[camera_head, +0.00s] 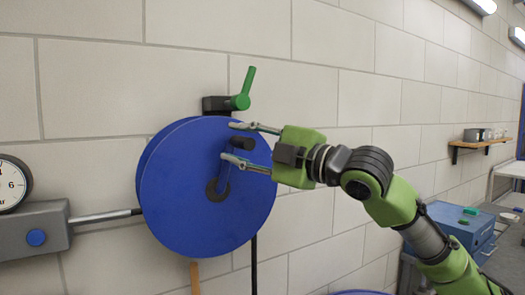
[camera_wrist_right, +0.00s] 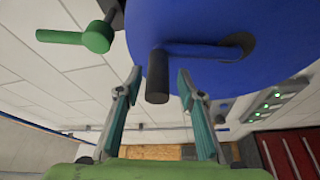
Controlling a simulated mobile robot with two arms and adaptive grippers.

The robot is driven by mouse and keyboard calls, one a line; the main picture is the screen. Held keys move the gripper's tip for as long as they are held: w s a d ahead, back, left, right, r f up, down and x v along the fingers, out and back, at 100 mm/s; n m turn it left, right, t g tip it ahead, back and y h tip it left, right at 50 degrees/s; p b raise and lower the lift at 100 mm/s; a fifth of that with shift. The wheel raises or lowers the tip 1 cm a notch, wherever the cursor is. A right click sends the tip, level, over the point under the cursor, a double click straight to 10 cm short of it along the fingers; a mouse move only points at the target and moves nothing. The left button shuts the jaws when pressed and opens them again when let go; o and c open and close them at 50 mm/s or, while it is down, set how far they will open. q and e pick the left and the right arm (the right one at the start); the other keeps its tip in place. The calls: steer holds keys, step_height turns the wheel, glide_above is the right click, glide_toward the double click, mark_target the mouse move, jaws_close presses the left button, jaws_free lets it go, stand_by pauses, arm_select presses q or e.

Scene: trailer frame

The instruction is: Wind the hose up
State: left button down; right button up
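A large blue hose reel (camera_head: 180,215) hangs on the wall. A short blue crank arm (camera_head: 223,180) runs up from its dark hub to a black crank handle (camera_head: 242,144). My right gripper (camera_head: 233,142) is open at the reel's upper right, with one finger above the handle and one below. In the right wrist view the black handle (camera_wrist_right: 157,76) sits between the open fingertips (camera_wrist_right: 159,78), with gaps showing on both sides. A black line (camera_head: 254,265), perhaps the hose, hangs below the reel; wound hose is not visible. My left gripper is not in view.
A green lever (camera_head: 244,88) on a dark mount stands just above the reel. A grey box (camera_head: 35,232) with a blue button and a rod reaches the reel's left side. A blue box (camera_head: 462,225) and a wall shelf (camera_head: 485,143) are at the right.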

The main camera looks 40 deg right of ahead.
steer(key=s+d+f, duration=0.1)
steer(key=s, duration=0.9)
steer(key=shift+s+f, duration=0.15)
steer(key=shift+s, duration=0.15)
steer(key=shift+d, duration=0.1)
